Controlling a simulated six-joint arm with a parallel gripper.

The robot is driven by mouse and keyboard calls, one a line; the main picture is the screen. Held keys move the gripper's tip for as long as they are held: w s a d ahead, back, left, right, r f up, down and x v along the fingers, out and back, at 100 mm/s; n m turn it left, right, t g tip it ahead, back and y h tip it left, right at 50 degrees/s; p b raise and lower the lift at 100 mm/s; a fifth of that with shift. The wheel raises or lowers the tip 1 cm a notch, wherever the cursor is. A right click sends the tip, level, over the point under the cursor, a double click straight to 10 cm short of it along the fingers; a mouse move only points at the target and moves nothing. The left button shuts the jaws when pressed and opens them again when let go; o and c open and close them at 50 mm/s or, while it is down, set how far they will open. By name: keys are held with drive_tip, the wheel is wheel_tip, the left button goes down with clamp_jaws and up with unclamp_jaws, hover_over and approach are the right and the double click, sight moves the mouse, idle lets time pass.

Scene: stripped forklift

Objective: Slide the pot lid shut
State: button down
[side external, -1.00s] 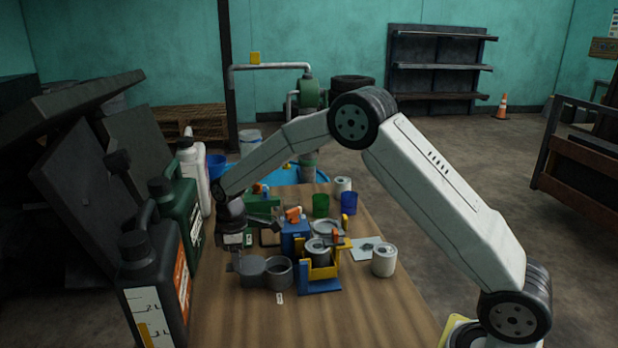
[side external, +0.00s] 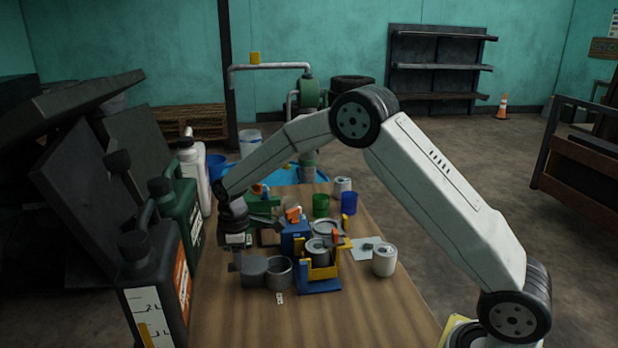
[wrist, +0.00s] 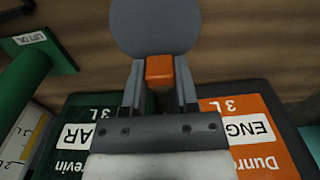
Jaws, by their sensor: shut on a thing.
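The grey pot (side external: 279,273) stands on the table in the side external view. Its round mouth shows open. The grey lid (side external: 254,270) is beside the mouth, on its left. In the wrist view the lid is a flat grey disc (wrist: 154,27) with an orange tab (wrist: 160,72) on its near side. My gripper (wrist: 159,88) is shut on this tab, one finger on each side. In the side external view my gripper (side external: 236,262) is left of the lid, and its fingertips are hard to make out. The pot's mouth is not visible in the wrist view.
Large jugs (side external: 152,285) line the table's left edge, close to my gripper. Right of the pot stands a yellow and blue holder (side external: 320,286) with a grey can in it. The near table (side external: 300,325) is clear.

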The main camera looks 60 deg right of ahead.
sight(265, 263)
drive_tip(key=s+d, duration=0.4)
drive_tip(key=shift+d+r, duration=0.1)
idle(0.3)
drive_tip(key=shift+c, duration=1.8)
unclamp_jaws()
wheel_tip(265, 263, up, 8)
drive_tip(key=shift+s, duration=0.15)
drive_tip(key=s+a+f+m+t, duration=0.1)
drive_tip(key=s+m, duration=0.3)
drive_tip(key=s, duration=0.6)
drive_tip(key=s+a+f+m+t, duration=0.1)
drive_tip(key=s+m, duration=0.4)
drive_tip(key=s, duration=0.5)
wheel_tip(265, 263, down, 3)
drive_tip(key=shift+s+a+r+t, duration=0.1)
drive_tip(key=shift+s+a+t, duration=0.15)
drive_tip(key=shift+a, duration=0.4)
